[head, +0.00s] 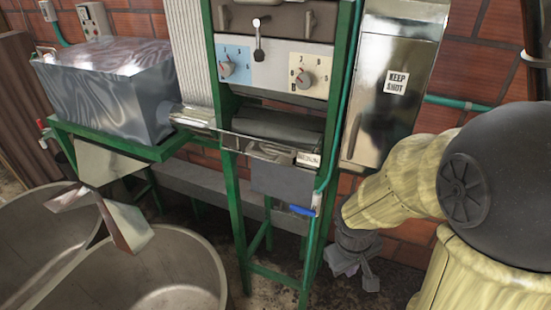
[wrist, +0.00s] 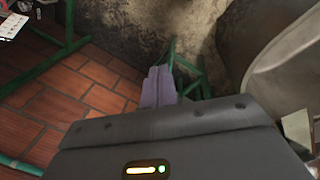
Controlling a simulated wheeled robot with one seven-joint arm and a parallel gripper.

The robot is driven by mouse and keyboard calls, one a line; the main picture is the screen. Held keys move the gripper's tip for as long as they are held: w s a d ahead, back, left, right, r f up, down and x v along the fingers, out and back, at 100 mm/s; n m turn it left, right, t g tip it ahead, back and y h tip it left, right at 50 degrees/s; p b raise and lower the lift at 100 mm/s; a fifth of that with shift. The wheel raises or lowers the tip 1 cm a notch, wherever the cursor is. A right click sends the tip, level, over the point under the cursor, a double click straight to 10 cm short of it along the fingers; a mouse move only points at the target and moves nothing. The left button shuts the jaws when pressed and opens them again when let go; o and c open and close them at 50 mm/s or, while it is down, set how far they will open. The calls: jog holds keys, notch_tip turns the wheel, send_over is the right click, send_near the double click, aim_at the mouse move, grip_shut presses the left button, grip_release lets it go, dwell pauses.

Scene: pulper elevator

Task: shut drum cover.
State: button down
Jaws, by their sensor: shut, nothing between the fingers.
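A green-framed machine (head: 243,205) stands in the middle of the head view. A dark, rounded drum-like part (head: 275,126) shows in the opening below its dial panel (head: 275,68). I cannot tell for certain which part is the drum cover; a grey-brown panel with two brackets (head: 267,20) sits above the dials, cut off by the top edge. My gripper (head: 358,273) points down, right of the green frame and well below the opening, touching nothing that I can see. In the wrist view its fingers (wrist: 159,87) are together and empty, over the floor.
A tall metal casing (head: 375,95) with a "KEEP SHOT" label stands right of the frame. A metal hopper box (head: 110,82) and round tubs (head: 165,270) are left. Brick wall (head: 485,65) is behind.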

jog(key=w+a+r+n+t+h+p, duration=0.25)
jog(key=w+n, duration=0.25)
jog(key=n, duration=0.3)
jog(key=w+a+r+n+t+h+p, duration=0.1)
jog(key=w+a+r+n+t+h, duration=0.1)
jog(key=w+n+h, duration=0.4)
jog(key=w+a+r+n+t+y, duration=0.1)
jog(key=w+a+r+n+t, duration=0.1)
jog(key=a+n+t, duration=0.1)
jog(key=w+a+r+n+t+y+p, duration=0.1)
jog(key=w+a+r+n+t+y, duration=0.1)
jog(key=a+n, duration=0.3)
jog(key=w+a+r+n+t+y+p, duration=0.1)
jog(key=a+n+t, duration=0.3)
jog(key=a, duration=0.5)
jog(key=shift+w+r+n+y, duration=0.35)
jog(key=shift+w+r+n, duration=0.05)
jog(key=shift+w+n, duration=0.15)
